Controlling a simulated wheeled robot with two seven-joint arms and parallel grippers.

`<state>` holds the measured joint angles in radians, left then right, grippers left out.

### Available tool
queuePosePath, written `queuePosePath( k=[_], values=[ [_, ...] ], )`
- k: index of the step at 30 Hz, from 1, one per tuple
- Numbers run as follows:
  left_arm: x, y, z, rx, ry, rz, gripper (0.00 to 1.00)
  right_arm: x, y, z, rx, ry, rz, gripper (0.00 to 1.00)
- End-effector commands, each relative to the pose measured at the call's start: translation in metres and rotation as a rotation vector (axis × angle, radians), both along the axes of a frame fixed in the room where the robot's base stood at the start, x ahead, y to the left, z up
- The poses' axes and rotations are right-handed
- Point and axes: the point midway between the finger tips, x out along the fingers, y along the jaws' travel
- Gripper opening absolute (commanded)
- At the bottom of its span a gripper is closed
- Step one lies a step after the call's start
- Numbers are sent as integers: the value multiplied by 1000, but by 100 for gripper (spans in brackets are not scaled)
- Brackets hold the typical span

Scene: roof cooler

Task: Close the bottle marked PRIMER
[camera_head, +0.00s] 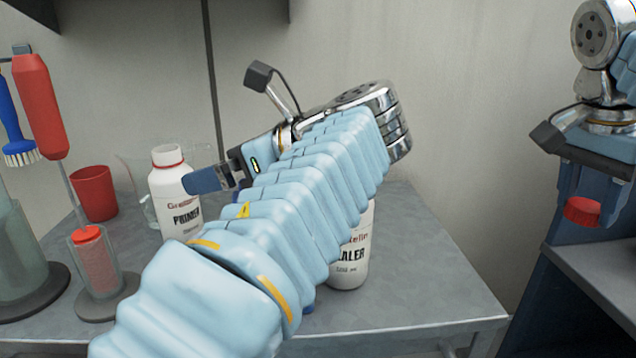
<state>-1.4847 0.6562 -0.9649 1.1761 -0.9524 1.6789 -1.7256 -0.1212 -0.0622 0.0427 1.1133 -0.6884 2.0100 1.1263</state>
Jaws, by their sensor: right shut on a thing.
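The white bottle marked PRIMER (167,190) stands upright on the grey table at the left. Its white neck shows above a red ring, and I see no red cap on it. My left gripper (198,181) reaches the bottle's right side from the right, with a blue finger overlapping its upper body. The other finger is hidden, so its grip is unclear. My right gripper (586,195) is at the far right, pointing down, shut on a red cap (582,211), away from the bottle.
A second white bottle, its label ending in "ALER" (349,268), stands partly behind my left arm. The table's right part (430,270) is clear.

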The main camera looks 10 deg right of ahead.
Motion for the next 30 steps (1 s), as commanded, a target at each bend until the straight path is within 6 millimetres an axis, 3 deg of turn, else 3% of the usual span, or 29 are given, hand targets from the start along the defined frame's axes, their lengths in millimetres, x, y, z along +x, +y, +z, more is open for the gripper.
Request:
queuePosePath(
  k=[8,21,30],
  values=[
    [2,3,-2,0,0,1,100,0,0,-1,0,0,0,21],
    [32,52,-27,-1,1,1,100,0,0,-11,0,0,0,21],
    [33,53,-27,0,0,0,100,0,0,-10,0,0,0,21]
  ],
)
